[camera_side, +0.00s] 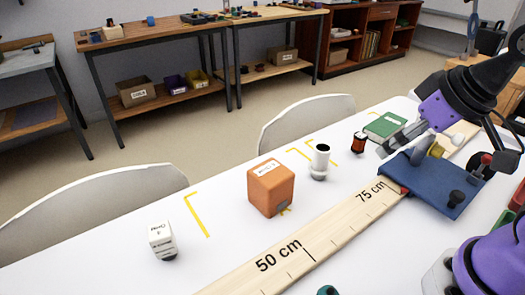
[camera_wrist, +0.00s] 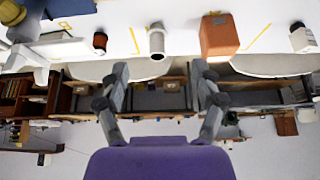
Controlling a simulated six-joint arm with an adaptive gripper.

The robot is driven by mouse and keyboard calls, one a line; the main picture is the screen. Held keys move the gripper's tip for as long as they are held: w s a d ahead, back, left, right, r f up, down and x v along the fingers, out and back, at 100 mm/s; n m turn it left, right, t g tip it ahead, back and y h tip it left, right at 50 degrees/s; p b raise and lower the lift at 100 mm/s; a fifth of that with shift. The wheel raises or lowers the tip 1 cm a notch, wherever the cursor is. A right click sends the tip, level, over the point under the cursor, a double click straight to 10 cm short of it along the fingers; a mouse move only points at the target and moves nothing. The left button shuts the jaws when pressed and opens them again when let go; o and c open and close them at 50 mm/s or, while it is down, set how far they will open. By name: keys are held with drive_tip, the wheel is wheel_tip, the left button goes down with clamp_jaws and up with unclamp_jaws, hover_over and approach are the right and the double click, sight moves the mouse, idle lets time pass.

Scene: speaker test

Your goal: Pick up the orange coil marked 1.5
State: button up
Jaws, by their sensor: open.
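A small orange-red coil with dark ends (camera_side: 358,143) stands upright on the white table, between the white cylinder and the green book. It also shows in the wrist view (camera_wrist: 100,41), at the upper left; no marking on it is readable. My gripper (camera_side: 390,146) is above the table to the right of the coil, near the green book and blue board. In the wrist view its two fingers (camera_wrist: 161,78) are wide apart with nothing between them. The coil is outside the fingers, up and to the left.
A white cylinder (camera_side: 320,161), an orange box (camera_side: 271,188) and a small white block (camera_side: 162,240) stand left of the coil. A long wooden ruler (camera_side: 300,245) lies in front. A blue board (camera_side: 425,182) with parts lies at the right. A green book (camera_side: 384,125) lies behind.

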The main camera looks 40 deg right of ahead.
drive_tip(key=m+g, duration=0.3)
drive_tip(key=g, duration=0.3)
hover_over(360, 134)
drive_tip(key=f, duration=0.8)
drive_tip(key=shift+s+f, duration=0.15)
drive_tip(key=shift+s, duration=0.15)
drive_tip(key=f, duration=0.6)
drive_tip(key=shift+w, duration=0.25)
drive_tip(key=shift+c, duration=0.4)
drive_tip(key=shift+a, duration=0.1)
clamp_jaws()
